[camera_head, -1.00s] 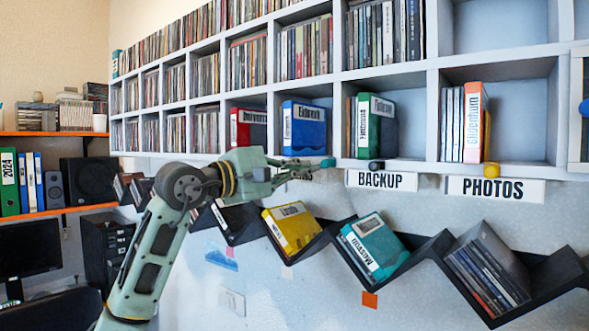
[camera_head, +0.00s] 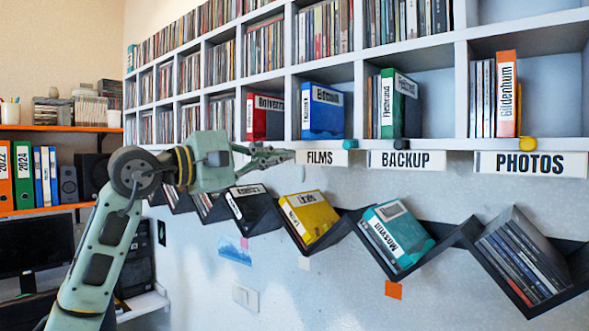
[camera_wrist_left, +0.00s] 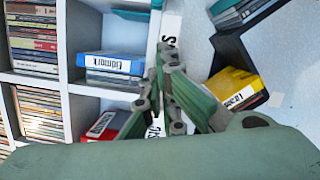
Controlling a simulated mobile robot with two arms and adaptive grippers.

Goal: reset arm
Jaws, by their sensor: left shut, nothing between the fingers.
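My left arm comes in from the left in the head view. Its gripper (camera_head: 285,156) points right and is shut and empty, in front of the shelf's lower edge beside the FILMS label (camera_head: 321,157). In the left wrist view the fingers (camera_wrist_left: 165,62) meet with nothing held. A blue binder (camera_head: 322,110) and a red binder (camera_head: 265,117) stand in the shelf above the gripper. The blue binder (camera_wrist_left: 112,64) and red binder (camera_wrist_left: 105,125) also show in the left wrist view. My right gripper is not in view.
Below the white shelf (camera_head: 420,146) runs a black zigzag rack (camera_head: 450,240) with a black case (camera_head: 252,203), a yellow case (camera_head: 308,217), a teal case (camera_head: 397,236) and dark cases (camera_head: 522,258). A green binder (camera_head: 397,100) and an orange one (camera_head: 507,92) stand above BACKUP and PHOTOS. Open wall lies below.

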